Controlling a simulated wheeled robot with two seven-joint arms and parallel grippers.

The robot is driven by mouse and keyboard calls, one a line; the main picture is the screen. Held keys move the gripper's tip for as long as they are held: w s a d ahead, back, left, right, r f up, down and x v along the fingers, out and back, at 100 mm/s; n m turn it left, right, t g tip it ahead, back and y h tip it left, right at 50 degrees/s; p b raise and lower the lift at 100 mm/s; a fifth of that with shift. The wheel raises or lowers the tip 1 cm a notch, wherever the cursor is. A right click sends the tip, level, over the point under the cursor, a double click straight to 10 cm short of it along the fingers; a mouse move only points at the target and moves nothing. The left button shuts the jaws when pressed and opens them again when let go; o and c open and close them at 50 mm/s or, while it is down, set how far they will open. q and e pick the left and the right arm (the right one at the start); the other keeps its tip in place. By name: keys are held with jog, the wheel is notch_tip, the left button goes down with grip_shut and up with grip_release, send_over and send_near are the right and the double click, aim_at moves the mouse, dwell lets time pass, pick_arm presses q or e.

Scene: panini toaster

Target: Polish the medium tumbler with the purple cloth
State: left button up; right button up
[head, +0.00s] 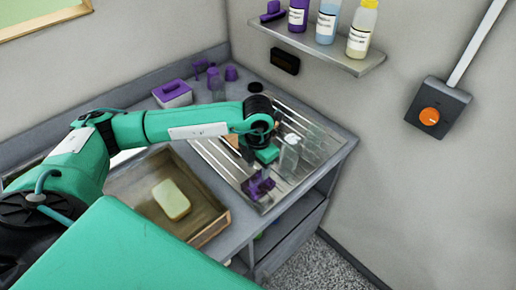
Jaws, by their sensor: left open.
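My left gripper (258,172) comes down over the ribbed metal drainer (219,156) and is open. A purple item (258,187), which looks like the cloth, lies crumpled on the drainer just below the gripper; whether they touch I cannot tell. A clear glass tumbler (289,156) stands upright on the drainer, just right of the gripper. Other clear glass shapes behind it are hard to separate, so I cannot tell which is the medium one. My right gripper is not in view.
A purple-lidded box (172,94) and small purple items stand at the back. A wall shelf (340,60) holds bottles. The counter ends at the drainer's right.

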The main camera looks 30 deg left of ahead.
aim_at(258, 173)
pick_arm(q)
notch_tip(258, 173, down, 4)
jog(key=shift+r+p, duration=0.25)
jog(key=shift+p, duration=0.2)
jog(key=shift+f, duration=0.4)
grip_shut()
jog(key=c, duration=0.8)
grip_release()
grip_shut()
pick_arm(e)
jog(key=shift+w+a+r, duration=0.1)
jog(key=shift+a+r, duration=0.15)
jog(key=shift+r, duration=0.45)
pick_arm(q)
jog(key=shift+r, duration=0.1)
